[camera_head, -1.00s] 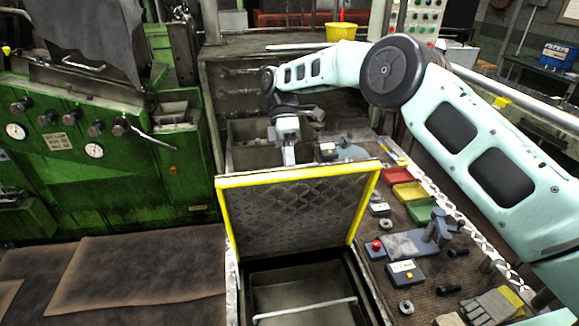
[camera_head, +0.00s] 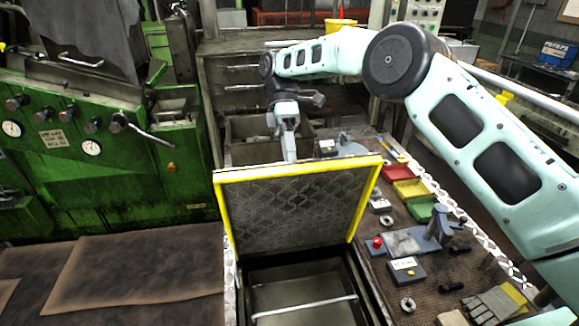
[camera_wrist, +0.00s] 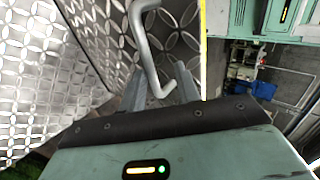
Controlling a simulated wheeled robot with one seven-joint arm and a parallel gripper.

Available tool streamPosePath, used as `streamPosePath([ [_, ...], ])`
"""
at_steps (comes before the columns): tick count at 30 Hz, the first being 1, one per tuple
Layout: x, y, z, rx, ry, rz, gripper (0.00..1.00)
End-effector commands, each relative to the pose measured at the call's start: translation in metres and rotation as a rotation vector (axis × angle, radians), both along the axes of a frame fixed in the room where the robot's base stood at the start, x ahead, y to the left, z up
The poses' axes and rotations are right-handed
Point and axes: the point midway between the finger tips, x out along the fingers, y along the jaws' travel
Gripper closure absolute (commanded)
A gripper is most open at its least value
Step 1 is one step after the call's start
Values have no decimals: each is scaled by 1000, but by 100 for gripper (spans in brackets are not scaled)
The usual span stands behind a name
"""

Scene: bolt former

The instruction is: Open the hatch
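The hatch (camera_head: 292,215) is a patterned metal lid with a yellow rim, standing raised and slightly tilted over a dark rectangular opening (camera_head: 300,292). My gripper (camera_head: 289,150) is behind its top edge, and its fingertips are partly hidden by the lid. In the wrist view, the hatch's patterned plate (camera_wrist: 40,85) fills the left. A bent grey handle (camera_wrist: 144,45) runs down between the two fingers of my gripper (camera_wrist: 160,82). The fingers stand apart with gaps beside the bar; I cannot tell whether either touches it.
A green machine (camera_head: 90,150) stands at the left. A workbench on the right carries red (camera_head: 397,172), yellow and green trays, a blue-grey fixture (camera_head: 437,225), bolts and gloves (camera_head: 495,303). A light metal bar (camera_head: 305,308) crosses the opening at the front.

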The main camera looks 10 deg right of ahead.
Motion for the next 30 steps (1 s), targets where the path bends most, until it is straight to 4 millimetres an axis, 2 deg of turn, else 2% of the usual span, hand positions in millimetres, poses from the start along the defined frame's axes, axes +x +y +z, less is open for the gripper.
streamPosePath([
  [2,1,0,11,2,-5,-1,68],
  [6,1,0,47,2,-3,-1,68],
  [9,0,0,64,-1,1,-1,68],
  [15,0,-1,73,-1,1,-1,68],
  [30,0,-1,72,-1,1,-1,68],
])
